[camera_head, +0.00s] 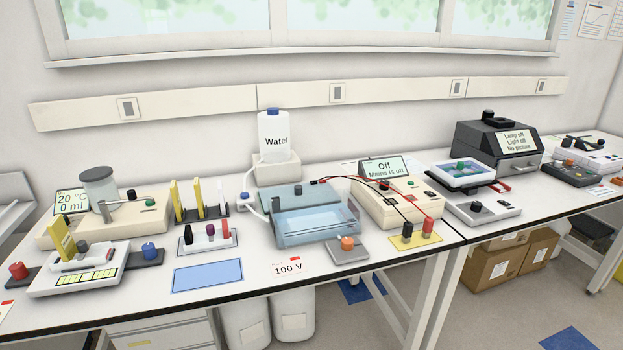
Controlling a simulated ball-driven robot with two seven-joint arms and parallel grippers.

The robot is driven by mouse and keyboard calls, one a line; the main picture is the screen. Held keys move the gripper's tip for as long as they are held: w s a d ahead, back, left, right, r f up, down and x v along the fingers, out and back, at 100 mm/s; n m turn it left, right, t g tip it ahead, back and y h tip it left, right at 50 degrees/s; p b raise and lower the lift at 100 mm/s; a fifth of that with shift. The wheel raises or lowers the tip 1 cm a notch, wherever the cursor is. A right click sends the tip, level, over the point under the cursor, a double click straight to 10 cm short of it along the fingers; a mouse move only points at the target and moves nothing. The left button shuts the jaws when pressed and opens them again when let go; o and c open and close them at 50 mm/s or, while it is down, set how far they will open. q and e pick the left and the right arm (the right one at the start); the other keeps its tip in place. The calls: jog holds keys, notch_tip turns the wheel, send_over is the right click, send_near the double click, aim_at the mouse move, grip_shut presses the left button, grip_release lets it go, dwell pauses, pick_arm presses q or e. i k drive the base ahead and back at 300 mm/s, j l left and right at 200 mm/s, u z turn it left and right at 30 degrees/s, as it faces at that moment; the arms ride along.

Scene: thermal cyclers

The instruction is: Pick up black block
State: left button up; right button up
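Neither of my grippers shows in the head view. Several small black pieces are in sight, and I cannot tell which is the black block. A black piece (407,231) stands on a yellow plate (417,243) beside a red one (428,227). A black knob-like piece (476,206) sits on a white device at right.
A blue mat (207,276) lies at the table's front. A clear blue tank (314,224) stands mid-table, with a water bottle (275,137) behind it. A power unit (392,202) has red and black wires running over the table. The table's front edge is mostly clear.

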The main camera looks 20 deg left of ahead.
aim_at(188, 236)
jog(key=u, duration=1.55)
jog(key=i+l, duration=0.25)
jog(key=l+u, duration=0.05)
jog(key=l, duration=0.05)
